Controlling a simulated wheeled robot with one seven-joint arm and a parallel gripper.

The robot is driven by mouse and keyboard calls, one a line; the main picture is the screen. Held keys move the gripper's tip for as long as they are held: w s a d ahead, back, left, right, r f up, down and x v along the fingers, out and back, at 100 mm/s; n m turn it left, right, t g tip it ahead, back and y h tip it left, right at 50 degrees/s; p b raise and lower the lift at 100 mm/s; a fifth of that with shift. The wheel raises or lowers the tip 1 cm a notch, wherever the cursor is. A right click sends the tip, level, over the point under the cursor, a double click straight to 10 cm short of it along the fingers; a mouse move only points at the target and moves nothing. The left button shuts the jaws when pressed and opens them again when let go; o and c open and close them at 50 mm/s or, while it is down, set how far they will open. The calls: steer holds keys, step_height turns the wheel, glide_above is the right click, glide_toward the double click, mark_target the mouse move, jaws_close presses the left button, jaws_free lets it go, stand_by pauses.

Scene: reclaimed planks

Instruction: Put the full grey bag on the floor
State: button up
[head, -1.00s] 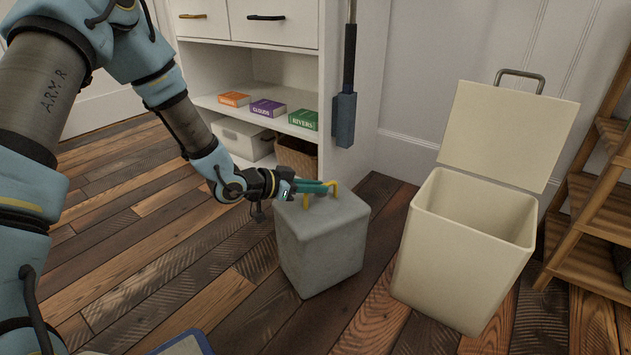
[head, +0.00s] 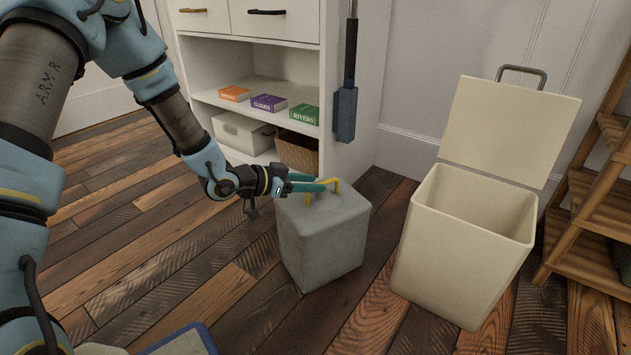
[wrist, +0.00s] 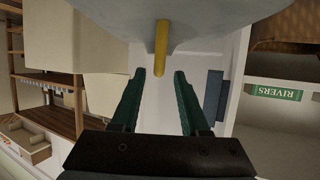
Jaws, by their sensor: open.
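The full grey bag (head: 322,244) stands upright on the plank floor, in front of the white cabinet and left of the cream bin. It has a yellow handle (head: 337,186) on top. In the wrist view the bag (wrist: 190,18) fills the top, with its yellow handle (wrist: 161,48) just beyond my fingertips. My gripper (head: 322,185) is at the bag's top, beside the handle. Its two teal fingers (wrist: 160,74) are apart, with nothing held between them. The far side of the bag is hidden.
The cream bin (head: 462,250) stands right of the bag with its lid (head: 510,130) raised. A wooden shelf (head: 590,215) is at the far right. The white cabinet (head: 350,120) holds books and baskets behind the bag. Bare floor (head: 150,245) lies left of the bag.

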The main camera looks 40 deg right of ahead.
steer(key=p+v, duration=0.3)
steer(key=v, duration=0.7)
steer(key=shift+p, duration=0.3)
steer(key=shift+w+a, duration=0.1)
steer(key=shift+a, duration=0.05)
steer(key=w+a+r+n+t+y, duration=0.2)
steer(key=w+a+n+t+y, duration=0.15)
steer(key=w+a, duration=0.45)
steer(key=w+a+r+n+t+y, duration=0.25)
steer(key=w+a+n+y, duration=0.2)
steer(key=a, duration=0.75)
steer(key=s+a+r+n+y, duration=0.1)
steer(key=a+n+y, duration=0.1)
steer(key=a, duration=0.4)
steer(key=s+a+r+n+y, duration=0.2)
steer(key=a+n, duration=0.1)
steer(key=a, duration=0.2)
steer(key=s+a+r+n+g+y, duration=0.1)
steer(key=s+a+r+n+g, duration=0.1)
steer(key=s+a+n, duration=0.3)
steer(key=s+a+r, duration=0.1)
steer(key=s+a, duration=0.1)
steer(key=s, duration=0.2)
steer(key=shift+r+g, duration=0.2)
steer(key=shift+g, duration=0.1)
steer(key=shift+s+a, duration=0.1)
